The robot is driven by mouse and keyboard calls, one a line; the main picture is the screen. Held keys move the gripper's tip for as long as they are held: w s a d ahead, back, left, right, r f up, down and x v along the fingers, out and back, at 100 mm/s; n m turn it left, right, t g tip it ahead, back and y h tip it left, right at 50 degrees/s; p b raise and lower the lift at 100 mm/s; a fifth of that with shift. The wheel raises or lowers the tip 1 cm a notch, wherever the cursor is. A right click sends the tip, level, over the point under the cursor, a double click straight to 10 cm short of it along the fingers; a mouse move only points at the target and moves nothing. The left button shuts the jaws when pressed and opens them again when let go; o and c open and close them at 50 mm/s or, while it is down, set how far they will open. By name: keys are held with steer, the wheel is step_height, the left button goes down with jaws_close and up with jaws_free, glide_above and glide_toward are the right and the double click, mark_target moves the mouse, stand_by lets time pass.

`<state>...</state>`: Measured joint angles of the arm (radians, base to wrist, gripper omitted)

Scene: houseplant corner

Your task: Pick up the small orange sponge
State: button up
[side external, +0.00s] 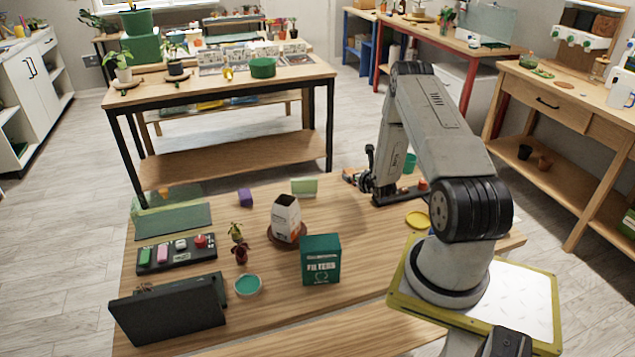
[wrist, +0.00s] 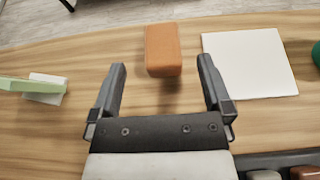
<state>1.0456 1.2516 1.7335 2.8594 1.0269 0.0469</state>
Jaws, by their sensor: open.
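The small orange sponge (wrist: 163,46) is a brownish-orange block on the wooden table in the wrist view. My gripper (wrist: 162,68) is open and empty. Its two fingers show on either side of the sponge's near end, with gaps on both sides; I cannot tell the height between them. In the side external view my gripper (side external: 366,181) is low over the far part of the table. A small orange patch beside it there looks like the sponge (side external: 349,175), partly hidden by the gripper.
A white square (wrist: 249,62) lies just right of the sponge. A light green card (wrist: 30,87) with a white block is at left. A dark tray (wrist: 266,160) with blocks is at lower right. A filters box (side external: 320,259) and a pouch (side external: 286,219) stand nearer the camera.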

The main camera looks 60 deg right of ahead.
mark_target(351, 171)
steer(key=shift+w+d+f, duration=0.1)
steer(key=shift+w+d, duration=0.05)
steer(key=shift+x, duration=2.55)
steer(key=shift+d, duration=0.1)
steer(key=c, duration=1.3)
steer(key=shift+c, duration=0.2)
